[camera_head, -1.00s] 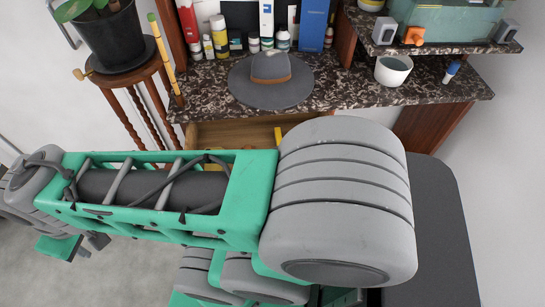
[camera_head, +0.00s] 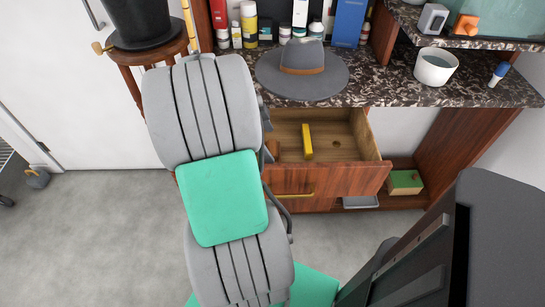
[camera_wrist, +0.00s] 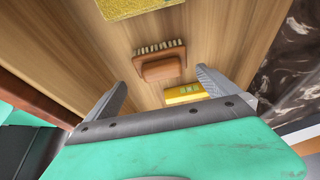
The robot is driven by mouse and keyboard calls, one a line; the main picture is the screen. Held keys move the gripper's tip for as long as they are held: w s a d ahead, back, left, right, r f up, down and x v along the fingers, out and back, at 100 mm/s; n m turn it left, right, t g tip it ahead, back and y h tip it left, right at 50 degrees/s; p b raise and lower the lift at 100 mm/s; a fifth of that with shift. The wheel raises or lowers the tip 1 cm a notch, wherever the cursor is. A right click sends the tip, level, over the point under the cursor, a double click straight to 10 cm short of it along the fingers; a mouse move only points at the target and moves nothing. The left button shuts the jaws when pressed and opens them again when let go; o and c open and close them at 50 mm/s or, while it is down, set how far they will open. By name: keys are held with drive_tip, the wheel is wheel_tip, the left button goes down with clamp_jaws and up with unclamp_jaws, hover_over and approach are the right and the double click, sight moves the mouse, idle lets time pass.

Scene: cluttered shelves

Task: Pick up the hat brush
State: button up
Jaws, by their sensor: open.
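The hat brush (camera_wrist: 160,62), a brown wooden brush with a row of pale bristles, lies on the wooden drawer floor in the wrist view. My gripper (camera_wrist: 161,78) is open and empty, its two fingers spread on either side of the brush's near end and apart from it. In the head view my arm hides the gripper. A brown shape (camera_head: 272,148) at the open drawer's left, beside my arm, may be the brush, but I cannot be sure.
The open drawer (camera_head: 335,178) also holds a yellow bar (camera_head: 307,141); a yellow item (camera_wrist: 185,94) lies close to the brush in the wrist view. A grey hat (camera_head: 302,75) and a white bowl (camera_head: 435,68) stand on the marble counter (camera_head: 385,92) above.

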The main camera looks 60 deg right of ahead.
sight(271, 146)
drive_tip(key=x, duration=0.5)
drive_tip(key=shift+w+f, duration=0.15)
drive_tip(key=shift+w, duration=0.05)
drive_tip(key=shift+c, duration=0.4)
drive_tip(key=c, duration=1.2)
